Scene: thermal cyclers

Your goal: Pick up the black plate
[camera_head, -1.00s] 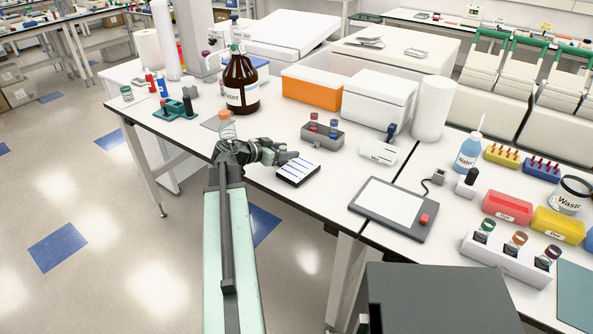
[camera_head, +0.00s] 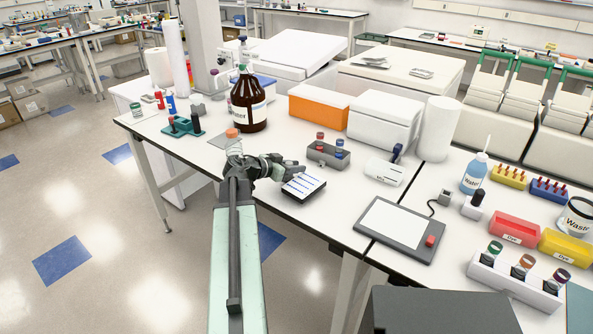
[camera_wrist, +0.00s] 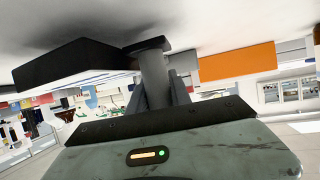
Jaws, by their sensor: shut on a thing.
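The black plate (camera_head: 304,188), with a white top crossed by blue rows, is near the front edge of the white bench in the head view. In the wrist view its dark side (camera_wrist: 75,62) shows at the upper left, near the white bench surface. My gripper (camera_head: 294,171) reaches it from the left and is shut on its near left edge. In the wrist view the gripper's fingers (camera_wrist: 152,68) meet the plate's right end. The exact grip is partly hidden, and I cannot tell whether the plate is clear of the bench.
A clear bottle with an orange cap (camera_head: 233,145) stands close behind my arm. A brown bottle (camera_head: 248,102) and a grey tube rack (camera_head: 328,154) stand behind the plate. A flat grey device (camera_head: 400,229) is to the right. Open floor lies left of the bench.

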